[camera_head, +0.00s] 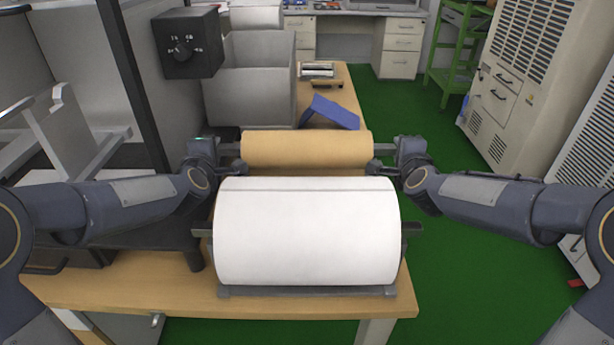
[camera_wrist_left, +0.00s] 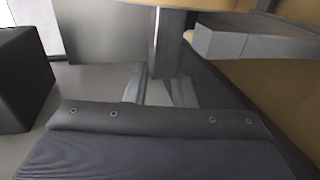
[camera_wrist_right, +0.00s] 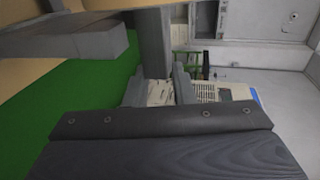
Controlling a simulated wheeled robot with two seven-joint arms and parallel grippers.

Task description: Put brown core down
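The brown core (camera_head: 307,149) is a tan roll lying level, crosswise, just behind the white roll (camera_head: 307,232) in the head view. Grey shaft ends stick out of both its sides. My left gripper (camera_head: 228,165) is at its left end and my right gripper (camera_head: 388,165) is at its right end. In the left wrist view the fingers (camera_wrist_left: 157,90) close around a grey shaft end (camera_wrist_left: 166,45). In the right wrist view the fingers (camera_wrist_right: 160,90) do the same on the other shaft end (camera_wrist_right: 153,42). The core's underside is hidden by the white roll.
The white roll rests on a dark stand (camera_head: 308,291) on the wooden table (camera_head: 290,306). Behind the core lie a blue object (camera_head: 334,112) and a grey bin (camera_head: 250,95). A black box with a knob (camera_head: 187,43) is at upper left. Green floor (camera_head: 460,270) is open at right.

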